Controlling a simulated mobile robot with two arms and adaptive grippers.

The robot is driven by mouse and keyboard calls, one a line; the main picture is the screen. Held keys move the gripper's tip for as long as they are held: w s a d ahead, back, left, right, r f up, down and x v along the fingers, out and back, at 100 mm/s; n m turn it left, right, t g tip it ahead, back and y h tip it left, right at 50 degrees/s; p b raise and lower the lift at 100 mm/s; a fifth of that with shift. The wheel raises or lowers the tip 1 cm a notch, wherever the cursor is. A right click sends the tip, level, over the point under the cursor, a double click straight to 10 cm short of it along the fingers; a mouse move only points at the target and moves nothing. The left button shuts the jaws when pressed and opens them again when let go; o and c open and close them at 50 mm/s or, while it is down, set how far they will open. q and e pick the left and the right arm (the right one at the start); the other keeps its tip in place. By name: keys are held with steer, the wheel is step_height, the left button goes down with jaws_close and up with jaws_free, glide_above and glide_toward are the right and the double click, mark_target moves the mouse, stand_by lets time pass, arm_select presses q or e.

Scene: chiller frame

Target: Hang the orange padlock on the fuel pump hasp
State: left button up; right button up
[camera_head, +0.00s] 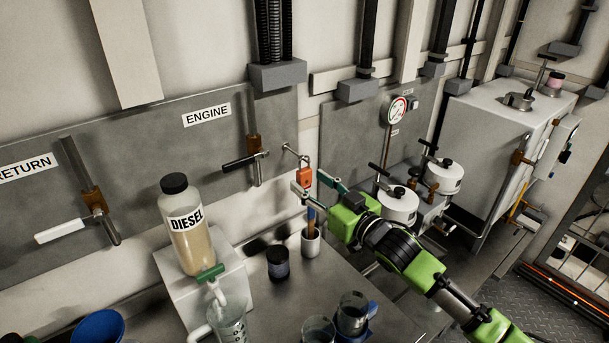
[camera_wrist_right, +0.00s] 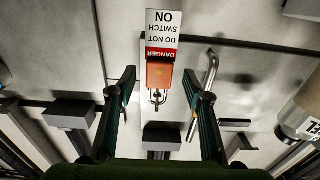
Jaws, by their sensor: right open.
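The orange padlock (camera_head: 305,178) hangs near a thin metal peg or hook (camera_head: 294,153) on the wall, right of the ENGINE panel. In the right wrist view the padlock (camera_wrist_right: 159,75) shows upside down, with its metal shackle and a red and white DANGER tag (camera_wrist_right: 162,30). My right gripper (camera_head: 309,184) is open at the padlock. In the wrist view its two fingers (camera_wrist_right: 158,88) stand apart on either side, with visible gaps. What the shackle hangs on is too small to tell. I cannot identify the fuel pump hasp with certainty. My left gripper is not in view.
The DIESEL bottle (camera_head: 188,228) stands on a white block at left. A dark jar (camera_head: 278,263), a grey cup (camera_head: 311,243) and glass beakers (camera_head: 352,314) stand on the bench. White-topped canisters (camera_head: 398,207) and a gauge (camera_head: 397,111) are to the right.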

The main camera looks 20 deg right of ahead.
mark_target(307, 178)
steer(key=x, duration=0.3)
steer(key=shift+w+p, duration=0.2)
steer(key=shift+p, duration=0.1)
steer(key=shift+r, duration=0.1)
jaws_close()
steer(key=shift+r, duration=0.15)
